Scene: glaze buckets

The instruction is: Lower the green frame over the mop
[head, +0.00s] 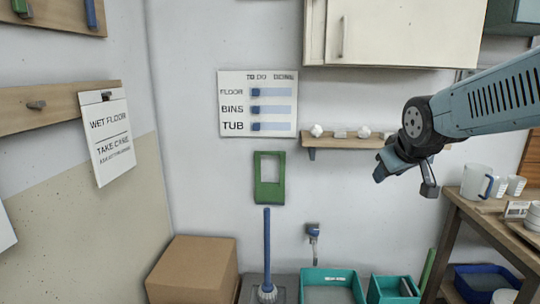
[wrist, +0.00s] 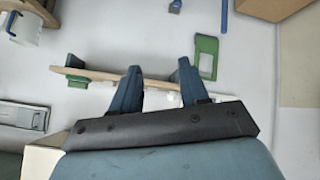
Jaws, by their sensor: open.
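The green frame (head: 269,193) is a tall rectangle with an opening in its upper part. It appears upright against the wall, just above the top of the mop (head: 267,240). The mop has a blue handle that stands upright, with its pale head low on a grey base. My gripper (head: 405,183) is open and empty, well to the right of the frame, in front of the wall shelf. In the wrist view my gripper (wrist: 158,66) shows both fingers apart, with the green frame (wrist: 207,44) to their right and part of the mop handle (wrist: 224,15) at the top edge.
A wooden shelf (head: 345,143) with small white items is behind my gripper. A cardboard box (head: 195,270) stands left of the mop, teal bins (head: 330,275) stand right of it. A table (head: 475,215) with mugs is at the right.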

